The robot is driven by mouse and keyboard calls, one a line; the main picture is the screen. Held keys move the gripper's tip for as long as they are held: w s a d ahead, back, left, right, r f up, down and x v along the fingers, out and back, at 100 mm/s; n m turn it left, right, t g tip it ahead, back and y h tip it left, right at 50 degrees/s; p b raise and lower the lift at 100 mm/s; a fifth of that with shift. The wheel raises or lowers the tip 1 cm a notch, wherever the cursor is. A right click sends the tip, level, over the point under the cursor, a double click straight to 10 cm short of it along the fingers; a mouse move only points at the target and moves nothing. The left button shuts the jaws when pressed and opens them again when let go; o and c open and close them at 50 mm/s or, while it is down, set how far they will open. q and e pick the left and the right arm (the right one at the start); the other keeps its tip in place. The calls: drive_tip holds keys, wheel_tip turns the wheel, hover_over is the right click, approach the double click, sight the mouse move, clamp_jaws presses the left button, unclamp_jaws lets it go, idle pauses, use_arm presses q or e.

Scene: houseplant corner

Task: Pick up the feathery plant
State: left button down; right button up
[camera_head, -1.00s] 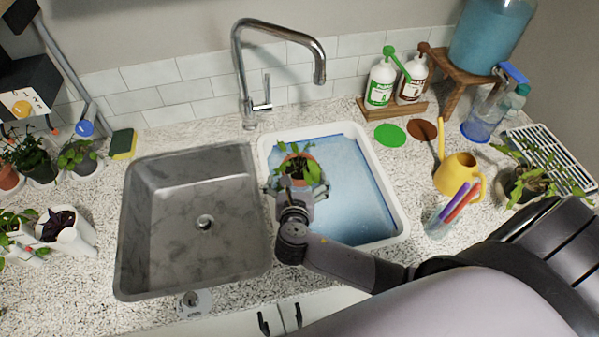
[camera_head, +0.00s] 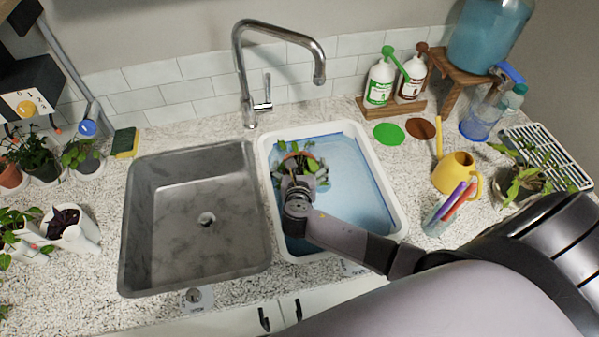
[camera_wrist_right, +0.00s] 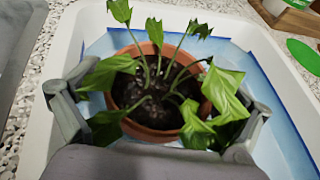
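A plant with lobed, jagged green leaves (camera_head: 308,166) grows in a terracotta pot inside the white tub (camera_head: 350,128). In the right wrist view, its leaves (camera_wrist_right: 228,92) spread over the pot (camera_wrist_right: 150,132) and dark soil. My right gripper (camera_head: 298,180) is low in the tub at the near side of this pot. In the wrist view its fingers (camera_wrist_right: 158,105) are spread wide on both sides of the pot, with visible gaps; some leaves overlap the right finger. I cannot tell whether this is the feathery plant. My left gripper is not in view.
An empty grey sink (camera_head: 195,220) lies left of the tub, under a tall faucet (camera_head: 243,70). Several potted plants (camera_head: 38,158) stand at the far left. A yellow watering can (camera_head: 455,175), a pen cup (camera_head: 440,215) and another plant (camera_head: 525,180) stand to the right.

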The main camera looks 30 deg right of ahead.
drive_tip(key=c, duration=1.3)
drive_tip(key=shift+c, duration=1.3)
drive_tip(key=shift+r, duration=0.1)
